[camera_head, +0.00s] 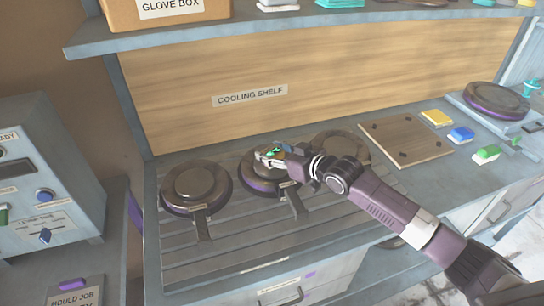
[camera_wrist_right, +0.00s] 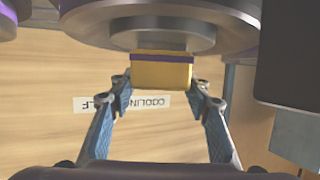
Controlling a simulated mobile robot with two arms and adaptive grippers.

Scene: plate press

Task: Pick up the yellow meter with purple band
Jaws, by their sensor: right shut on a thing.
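The yellow meter with the purple band (camera_wrist_right: 162,72) shows in the right wrist view, a small yellow block with a purple stripe along one edge. My right gripper (camera_head: 270,157) is over the middle round mould (camera_head: 258,187) on the slatted cooling shelf. In the right wrist view the two blue fingers of my right gripper (camera_wrist_right: 161,88) stand at the two sides of the meter and are shut on it. The meter appears close against the round grey mould. In the head view I cannot make out the meter clearly at the gripper. My left gripper is not in view.
Round moulds stand left (camera_head: 196,188) and right (camera_head: 340,147) of the middle one. A wooden board (camera_head: 408,139) lies to the right, beside yellow (camera_head: 436,117), blue (camera_head: 461,135) and green (camera_head: 486,154) blocks. An upper shelf (camera_head: 290,22) overhangs the back.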

